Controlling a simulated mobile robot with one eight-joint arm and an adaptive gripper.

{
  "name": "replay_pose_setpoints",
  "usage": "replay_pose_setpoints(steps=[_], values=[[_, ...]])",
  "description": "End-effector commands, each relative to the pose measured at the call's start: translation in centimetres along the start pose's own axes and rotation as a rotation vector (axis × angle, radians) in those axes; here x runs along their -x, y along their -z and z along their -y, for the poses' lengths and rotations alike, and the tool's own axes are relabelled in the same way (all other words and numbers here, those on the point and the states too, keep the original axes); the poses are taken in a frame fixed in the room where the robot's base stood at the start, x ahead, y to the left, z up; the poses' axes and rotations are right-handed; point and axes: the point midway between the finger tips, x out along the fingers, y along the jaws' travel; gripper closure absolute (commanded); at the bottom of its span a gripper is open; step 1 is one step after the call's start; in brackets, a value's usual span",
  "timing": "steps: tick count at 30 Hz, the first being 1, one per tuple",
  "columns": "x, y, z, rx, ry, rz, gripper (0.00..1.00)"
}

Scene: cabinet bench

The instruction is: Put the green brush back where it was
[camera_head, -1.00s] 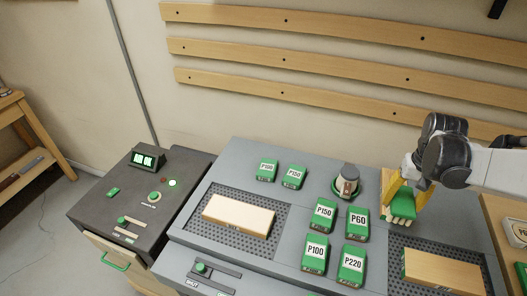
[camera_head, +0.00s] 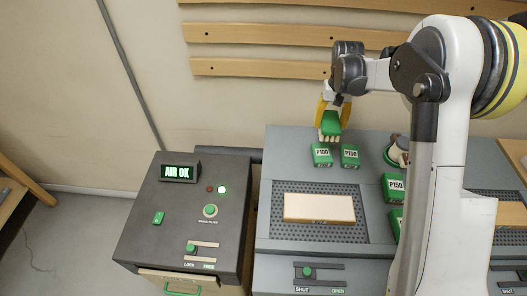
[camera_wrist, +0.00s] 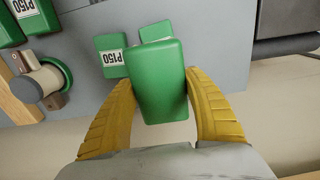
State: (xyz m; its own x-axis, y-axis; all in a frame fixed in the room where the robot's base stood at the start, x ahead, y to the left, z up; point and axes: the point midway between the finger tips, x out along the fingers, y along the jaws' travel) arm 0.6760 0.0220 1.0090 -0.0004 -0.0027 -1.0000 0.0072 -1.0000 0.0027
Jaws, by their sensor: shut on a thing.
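The green brush (camera_head: 331,124) has a green back and pale bristles pointing down. My gripper (camera_head: 333,112) is shut on it, with a yellow finger on each side. It is held at the back of the grey bench, just behind or above the P100 and P150 blocks; I cannot tell its exact height. In the wrist view the green brush (camera_wrist: 158,85) fills the middle between the yellow fingers and partly covers the green blocks beyond it.
Small green blocks P100 (camera_head: 322,154) and P150 (camera_head: 350,156) stand side by side. A wooden board (camera_head: 319,208) lies on the perforated panel (camera_head: 290,232). The dark control box (camera_head: 184,219) reads AIR OK. My arm hides much of the bench's right side.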

Motion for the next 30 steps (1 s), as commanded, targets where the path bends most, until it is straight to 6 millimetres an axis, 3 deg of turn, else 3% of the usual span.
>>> replay_pose_setpoints(steps=[5, 12, 18, 23, 30], values=[[-1.3, -0.3, 1.6, -0.001, 0.000, 0.000, 0.70], [-4.9, -1.8, 7.4, 0.001, 0.000, 0.000, 0.70], [-6.8, -2.6, 10.6, -0.002, 0.000, 0.000, 0.70], [-7.4, -2.8, 11.2, -0.003, 0.000, 0.000, 0.70], [-10.9, -2.8, 11.2, -0.004, 0.000, 0.000, 0.70]])
